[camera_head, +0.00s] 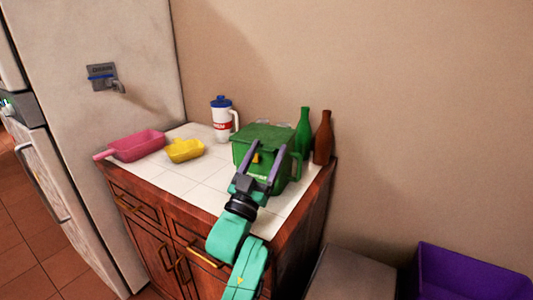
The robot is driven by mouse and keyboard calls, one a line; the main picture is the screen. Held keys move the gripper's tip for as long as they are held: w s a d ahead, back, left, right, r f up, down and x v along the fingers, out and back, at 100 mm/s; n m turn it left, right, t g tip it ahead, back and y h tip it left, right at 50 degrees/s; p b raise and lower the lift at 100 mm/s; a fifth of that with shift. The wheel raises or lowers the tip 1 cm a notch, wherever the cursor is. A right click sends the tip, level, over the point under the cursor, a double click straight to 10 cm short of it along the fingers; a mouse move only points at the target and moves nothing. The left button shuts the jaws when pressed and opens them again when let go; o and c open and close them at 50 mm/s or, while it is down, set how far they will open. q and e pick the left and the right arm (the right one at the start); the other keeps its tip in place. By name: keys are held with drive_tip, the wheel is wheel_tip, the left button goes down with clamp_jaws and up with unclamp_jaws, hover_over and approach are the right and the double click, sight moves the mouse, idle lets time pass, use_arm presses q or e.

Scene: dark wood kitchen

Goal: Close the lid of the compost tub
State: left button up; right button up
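The green compost tub (293,172) stands on the right part of the white tiled counter top. Its green lid (266,131) shows at the top of the tub; I cannot tell from this view how far it is open. A small yellow piece (255,158) shows on the tub's front. My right gripper is not in view.
A green bottle (304,134) and a brown bottle (322,139) stand close behind the tub at the right. A white jug with a blue lid (221,122), a yellow scoop (184,151) and a pink container (137,146) are to the left. A purple bin (468,275) is at lower right.

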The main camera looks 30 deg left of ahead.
use_arm(q)
drive_tip(key=shift+r, duration=0.1)
wheel_tip(320, 180, up, 20)
drive_tip(key=p, duration=0.3)
idle(0.4)
